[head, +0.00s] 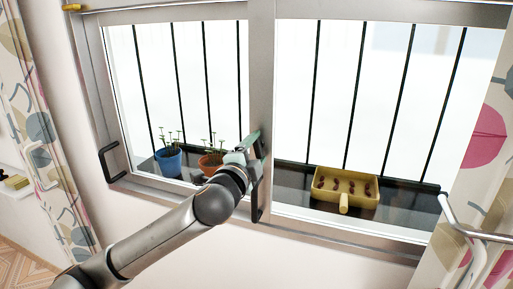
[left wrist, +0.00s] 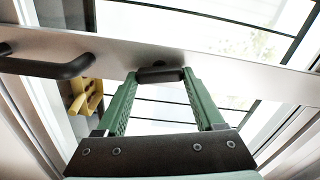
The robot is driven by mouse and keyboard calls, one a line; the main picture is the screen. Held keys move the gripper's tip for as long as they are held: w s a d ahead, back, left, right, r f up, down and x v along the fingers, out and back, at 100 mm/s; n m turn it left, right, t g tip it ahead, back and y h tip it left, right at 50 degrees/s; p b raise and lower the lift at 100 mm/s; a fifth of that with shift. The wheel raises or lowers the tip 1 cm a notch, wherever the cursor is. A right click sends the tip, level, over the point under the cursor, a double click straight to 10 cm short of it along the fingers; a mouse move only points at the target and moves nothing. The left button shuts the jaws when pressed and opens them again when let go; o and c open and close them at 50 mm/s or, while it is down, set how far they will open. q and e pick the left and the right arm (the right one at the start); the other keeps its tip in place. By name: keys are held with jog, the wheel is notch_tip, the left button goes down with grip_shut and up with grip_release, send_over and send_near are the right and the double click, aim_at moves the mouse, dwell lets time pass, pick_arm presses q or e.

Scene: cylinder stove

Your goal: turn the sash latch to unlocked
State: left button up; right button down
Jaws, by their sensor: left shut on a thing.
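The sash latch (left wrist: 160,74) is a short dark piece on the pale window frame bar in the left wrist view. My left gripper (left wrist: 160,78) has its two green fingers on either side of it and is shut on it. In the head view my left gripper (head: 252,143) is at the middle upright of the window, and it hides the latch there. I cannot tell the latch's turn angle. My right gripper is not in view.
A black pull handle (head: 257,197) stands just below the gripper, and another (head: 110,162) is at the far left. Outside are a blue pot (head: 168,164), an orange pot (head: 210,165) and a yellow tray (head: 345,190). Dark bars stand behind the glass.

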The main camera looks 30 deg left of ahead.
pick_arm(q)
jog(key=shift+m, duration=1.5)
jog(key=o, duration=1.4)
jog(key=shift+f, duration=0.1)
